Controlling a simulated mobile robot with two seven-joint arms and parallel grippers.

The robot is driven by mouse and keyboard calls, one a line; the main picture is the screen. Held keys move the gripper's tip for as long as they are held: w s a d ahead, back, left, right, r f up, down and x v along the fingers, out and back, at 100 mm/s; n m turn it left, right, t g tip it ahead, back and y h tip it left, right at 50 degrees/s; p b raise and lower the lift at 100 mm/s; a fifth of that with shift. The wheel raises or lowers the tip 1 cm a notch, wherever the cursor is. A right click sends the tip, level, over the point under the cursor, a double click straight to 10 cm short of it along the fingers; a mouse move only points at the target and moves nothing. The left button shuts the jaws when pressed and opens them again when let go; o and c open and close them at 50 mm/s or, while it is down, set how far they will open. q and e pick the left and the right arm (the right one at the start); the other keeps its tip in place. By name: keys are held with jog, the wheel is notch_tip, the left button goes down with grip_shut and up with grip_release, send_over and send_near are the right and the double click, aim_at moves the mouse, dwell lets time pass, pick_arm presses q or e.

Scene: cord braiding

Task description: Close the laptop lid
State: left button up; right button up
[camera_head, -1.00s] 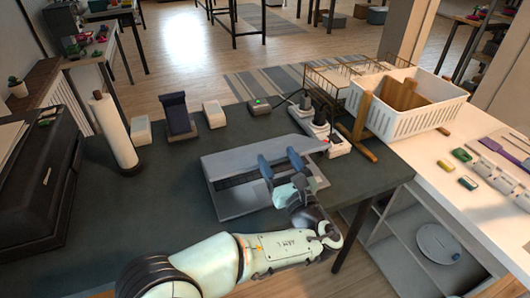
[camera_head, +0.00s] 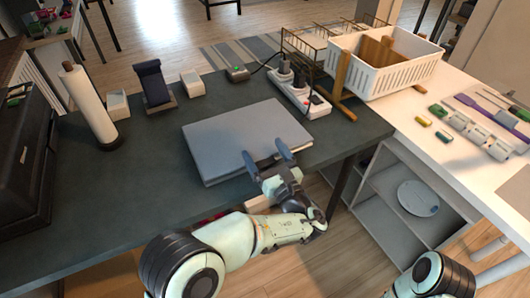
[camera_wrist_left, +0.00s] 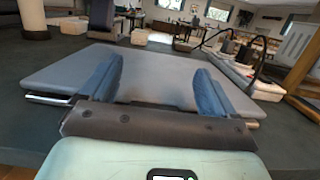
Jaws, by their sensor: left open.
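The grey laptop (camera_head: 240,136) lies on the dark desk with its lid down flat over the base. My right gripper is not in view.
A power strip (camera_head: 299,95) with plugs stands behind the laptop at the right. A paper towel roll (camera_head: 88,105), a phone stand (camera_head: 153,86) and small boxes line the back. A white basket (camera_head: 385,62) stands at right.

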pick_arm(q)
jog(key=p+v, duration=0.2)
jog(key=v, duration=1.1)
jog(key=shift+s, duration=0.2)
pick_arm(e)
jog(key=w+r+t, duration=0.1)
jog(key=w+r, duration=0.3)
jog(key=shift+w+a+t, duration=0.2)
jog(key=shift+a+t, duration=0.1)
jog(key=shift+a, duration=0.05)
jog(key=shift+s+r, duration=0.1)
